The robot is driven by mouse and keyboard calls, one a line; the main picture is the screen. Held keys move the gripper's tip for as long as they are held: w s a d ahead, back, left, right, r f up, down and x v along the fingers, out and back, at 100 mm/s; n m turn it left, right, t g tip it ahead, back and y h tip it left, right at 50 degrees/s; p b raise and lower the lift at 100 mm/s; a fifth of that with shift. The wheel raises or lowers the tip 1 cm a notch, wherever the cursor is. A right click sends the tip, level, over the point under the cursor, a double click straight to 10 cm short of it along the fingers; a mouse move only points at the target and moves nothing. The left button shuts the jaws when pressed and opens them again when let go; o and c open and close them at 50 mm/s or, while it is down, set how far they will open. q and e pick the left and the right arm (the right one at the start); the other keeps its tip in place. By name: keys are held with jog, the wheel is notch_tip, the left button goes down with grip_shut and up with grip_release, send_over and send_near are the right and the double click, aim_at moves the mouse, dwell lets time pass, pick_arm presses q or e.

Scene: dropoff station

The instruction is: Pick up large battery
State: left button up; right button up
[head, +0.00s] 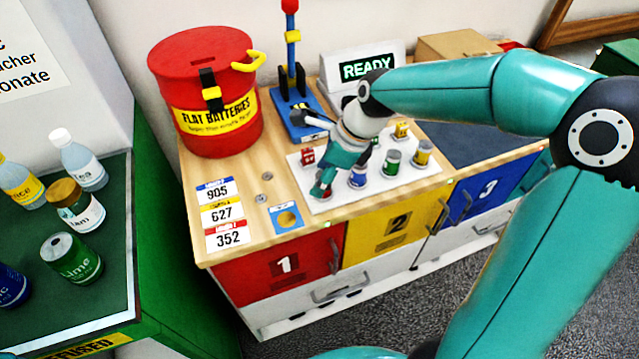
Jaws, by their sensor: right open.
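A white tray (330,207) on the wooden counter holds several battery-like cylinders. A blue one (357,177), a green one (391,163) and a yellow one (422,154) stand upright in its front row. A red one at the row's left end is mostly hidden by my right gripper. Smaller red (308,157) and yellow (401,131) pieces stand behind. My right gripper (323,186) is open, pointing down over the tray's left front, left of the blue cylinder. I cannot tell whether it touches the red one. My left gripper is out of view.
A red flat-batteries bin (205,100) stands at the counter's back left. A blue-based tester (303,122) and a READY display (366,68) stand behind the tray. Number cards (222,214) lie at left. A green table (95,305) with bottles and cans is far left.

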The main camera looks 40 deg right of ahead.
jog(key=shift+w+f, duration=0.1)
jog(key=shift+f, duration=0.15)
grip_shut()
jog(key=shift+r, duration=0.15)
